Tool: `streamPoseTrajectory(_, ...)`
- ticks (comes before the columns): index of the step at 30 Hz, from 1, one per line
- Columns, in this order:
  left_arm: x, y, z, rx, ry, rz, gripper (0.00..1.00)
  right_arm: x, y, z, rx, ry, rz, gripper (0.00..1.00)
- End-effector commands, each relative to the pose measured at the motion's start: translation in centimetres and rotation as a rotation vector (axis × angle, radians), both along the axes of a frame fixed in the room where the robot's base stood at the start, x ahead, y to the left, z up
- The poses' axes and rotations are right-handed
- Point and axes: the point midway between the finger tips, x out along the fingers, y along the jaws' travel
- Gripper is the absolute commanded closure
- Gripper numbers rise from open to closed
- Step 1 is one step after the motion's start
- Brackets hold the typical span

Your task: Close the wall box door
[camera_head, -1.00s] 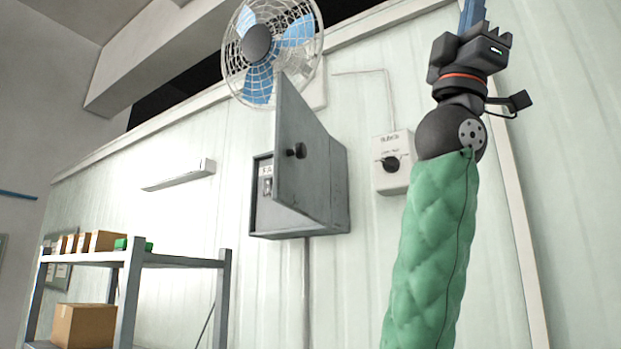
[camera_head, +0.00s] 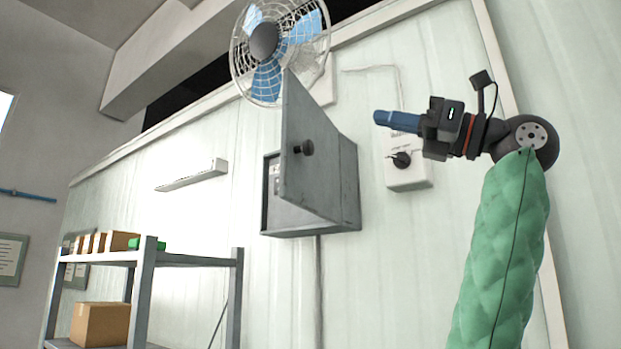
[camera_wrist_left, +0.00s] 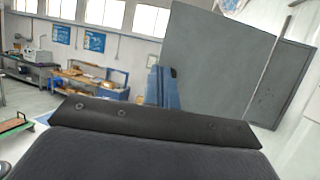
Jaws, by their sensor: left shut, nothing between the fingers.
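The grey wall box (camera_head: 349,185) is mounted on the pale wall. Its door (camera_head: 310,170) stands open, swung out toward me, with a dark knob (camera_head: 304,148) on its face. Part of the box's inside shows to the left of the door. My left gripper (camera_head: 380,118) has blue fingers, shut and empty, pointing left. It is to the right of the door in the head view, with a visible gap in the picture. In the left wrist view, the blue fingers (camera_wrist_left: 163,88) show in front of the large grey door panel (camera_wrist_left: 210,55), with the box (camera_wrist_left: 282,80) at right. My right gripper is not in view.
A fan (camera_head: 275,45) hangs just above the box. A white switch box (camera_head: 408,175) is on the wall, partly behind my left gripper. A shelf rack (camera_head: 145,290) with cartons stands at lower left. The wall between rack and box is mostly bare.

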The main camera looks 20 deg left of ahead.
Motion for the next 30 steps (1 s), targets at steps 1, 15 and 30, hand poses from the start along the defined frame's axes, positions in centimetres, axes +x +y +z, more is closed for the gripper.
streamPoseTrajectory(1,0.4,0.4,-1.2,-0.068,0.013,-0.017,1.0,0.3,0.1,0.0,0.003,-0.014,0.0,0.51)
streamPoseTrajectory(15,1.3,1.7,-7.2,-0.388,0.069,-0.057,1.0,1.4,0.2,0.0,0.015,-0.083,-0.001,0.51)
streamPoseTrajectory(30,2.2,7.4,-7.0,-0.385,0.071,-0.056,1.0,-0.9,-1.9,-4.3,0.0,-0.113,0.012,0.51)
